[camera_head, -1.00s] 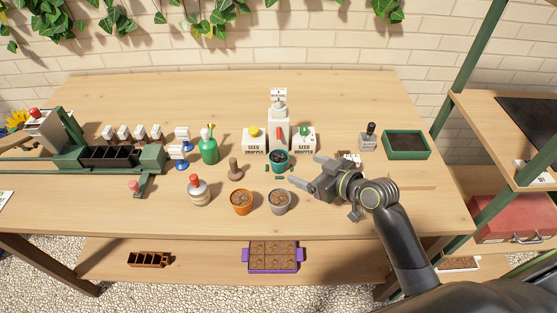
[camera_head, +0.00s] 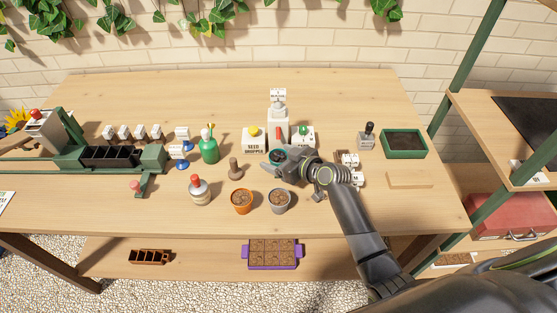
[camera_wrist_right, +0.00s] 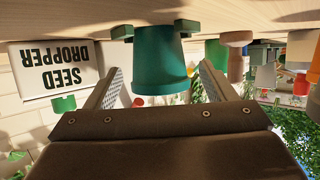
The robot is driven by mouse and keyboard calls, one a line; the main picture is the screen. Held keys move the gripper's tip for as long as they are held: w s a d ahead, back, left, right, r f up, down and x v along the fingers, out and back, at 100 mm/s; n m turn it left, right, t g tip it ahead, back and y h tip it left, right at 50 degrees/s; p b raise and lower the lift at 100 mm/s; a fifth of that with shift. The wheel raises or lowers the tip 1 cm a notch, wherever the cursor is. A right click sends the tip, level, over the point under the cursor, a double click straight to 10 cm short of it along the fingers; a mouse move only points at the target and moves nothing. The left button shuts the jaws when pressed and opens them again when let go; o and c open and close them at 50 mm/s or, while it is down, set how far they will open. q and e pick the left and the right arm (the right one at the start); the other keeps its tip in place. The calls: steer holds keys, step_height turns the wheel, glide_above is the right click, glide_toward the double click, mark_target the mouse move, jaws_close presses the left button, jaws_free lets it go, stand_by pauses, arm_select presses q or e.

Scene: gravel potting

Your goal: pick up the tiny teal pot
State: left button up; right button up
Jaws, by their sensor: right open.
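The tiny teal pot (camera_head: 277,155) stands on the table in front of the white dispenser, partly hidden by my right gripper (camera_head: 273,163). In the right wrist view, which shows the scene upside down, the teal pot (camera_wrist_right: 160,62) is between the two open fingers (camera_wrist_right: 159,80), with a gap on each side. Small dark green blocks (camera_wrist_right: 187,27) flank its base. My right gripper is open and holds nothing. My left gripper is not in view.
Seed dropper boxes (camera_head: 254,142) stand behind the pot at left and right. An orange pot (camera_head: 241,202) and a grey pot (camera_head: 279,201), both filled with brown material, stand in front. A wooden stamp (camera_head: 235,170) is to the left. A green tray (camera_head: 404,144) is at right.

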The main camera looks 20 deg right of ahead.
steer(key=shift+w+a+f, duration=0.1)
steer(key=shift+w+a, duration=0.05)
steer(key=shift+w, duration=0.1)
steer(key=c, duration=1.1)
